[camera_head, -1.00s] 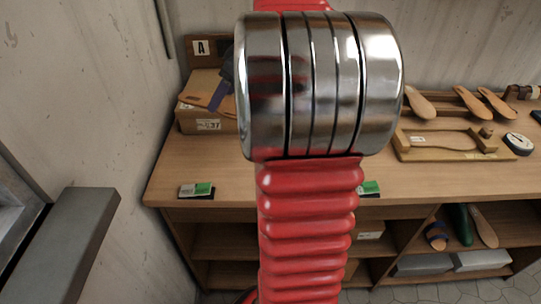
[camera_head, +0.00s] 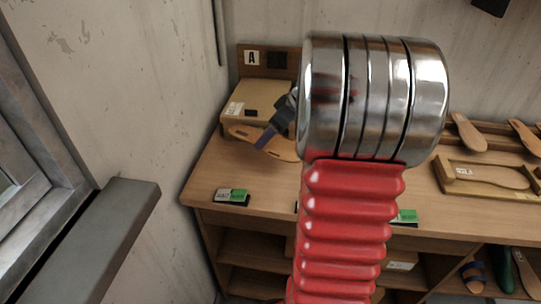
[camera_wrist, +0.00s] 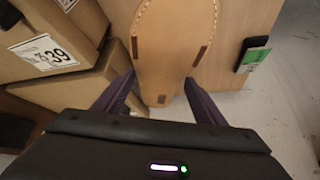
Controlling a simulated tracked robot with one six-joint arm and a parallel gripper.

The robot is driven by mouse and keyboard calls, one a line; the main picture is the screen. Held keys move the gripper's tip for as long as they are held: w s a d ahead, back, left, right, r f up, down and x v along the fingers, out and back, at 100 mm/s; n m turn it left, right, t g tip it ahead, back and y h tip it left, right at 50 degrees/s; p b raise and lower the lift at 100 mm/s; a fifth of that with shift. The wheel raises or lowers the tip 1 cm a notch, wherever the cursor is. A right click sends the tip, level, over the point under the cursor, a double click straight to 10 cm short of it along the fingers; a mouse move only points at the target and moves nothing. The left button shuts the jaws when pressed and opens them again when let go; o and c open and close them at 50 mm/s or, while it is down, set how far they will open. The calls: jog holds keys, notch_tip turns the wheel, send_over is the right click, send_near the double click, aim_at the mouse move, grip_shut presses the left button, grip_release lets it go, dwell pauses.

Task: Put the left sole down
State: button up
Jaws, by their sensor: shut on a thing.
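The tan sole (camera_wrist: 175,40) has a stitched edge and several dark slots. In the wrist view it lies between the two purple fingers of my gripper (camera_wrist: 158,85), which is shut on its near end. In the head view the sole (camera_head: 248,134) shows over the bench top, just in front of the cardboard box. My gripper (camera_head: 277,124) is partly hidden behind my own arm there. I cannot tell whether the sole touches the bench.
A cardboard box (camera_head: 255,98) stands behind the sole, below an "A" sign (camera_head: 252,58). A box labelled 39 (camera_wrist: 45,55) is close on the left in the wrist view. A green-and-white card (camera_head: 232,196) sits at the bench's front edge. Wooden forms (camera_head: 490,178) lie at right.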

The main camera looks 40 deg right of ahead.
aim_at(272, 142)
jog(key=shift+f, duration=1.75)
jog(key=shift+f, duration=2.25)
jog(key=o, duration=1.2)
jog(key=shift+r, duration=0.15)
jog(key=v, duration=1.2)
